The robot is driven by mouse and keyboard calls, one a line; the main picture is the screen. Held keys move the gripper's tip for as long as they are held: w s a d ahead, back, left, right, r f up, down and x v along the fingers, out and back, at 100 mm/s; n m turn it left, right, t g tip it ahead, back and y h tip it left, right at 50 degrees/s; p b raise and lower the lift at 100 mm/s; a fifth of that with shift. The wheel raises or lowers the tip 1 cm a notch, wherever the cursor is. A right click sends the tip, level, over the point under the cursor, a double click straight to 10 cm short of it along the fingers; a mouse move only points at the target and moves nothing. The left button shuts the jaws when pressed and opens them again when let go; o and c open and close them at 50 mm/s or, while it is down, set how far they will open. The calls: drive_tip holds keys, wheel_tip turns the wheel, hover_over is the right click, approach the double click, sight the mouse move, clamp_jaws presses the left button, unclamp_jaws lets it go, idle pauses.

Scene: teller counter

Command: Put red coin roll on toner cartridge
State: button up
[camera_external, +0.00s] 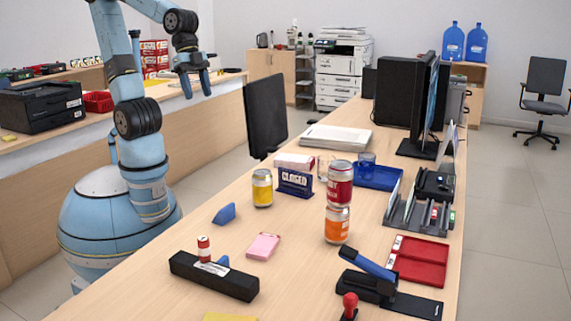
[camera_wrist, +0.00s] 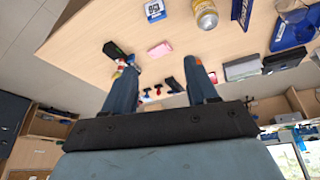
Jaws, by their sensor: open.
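The toner cartridge (camera_external: 235,286) is a long black bar lying on the counter at the front left. The red coin roll (camera_external: 203,242), a small cylinder with red and white bands, stands upright on top of it, near its middle. My gripper (camera_external: 196,88) is open and empty, raised well above and behind the counter, far from both. In the wrist view my gripper (camera_wrist: 161,66) has its two blue fingers wide apart with nothing between them. The dark cartridge (camera_wrist: 113,49) shows beyond the left finger; the roll is too small there to tell clearly.
Two stacked cans (camera_external: 338,205) stand mid-counter. Air around my gripper is clear.

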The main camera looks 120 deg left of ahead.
drive_tip(key=s+a+r+n+t+y, duration=0.1)
drive_tip(key=s+a+r+n, duration=0.2)
drive_tip(key=s, duration=0.3)
drive_tip(key=shift+s+r+n+t+y, duration=0.3)
drive_tip(key=shift+s+r+y, duration=0.1)
drive_tip(key=shift+r, duration=0.35)
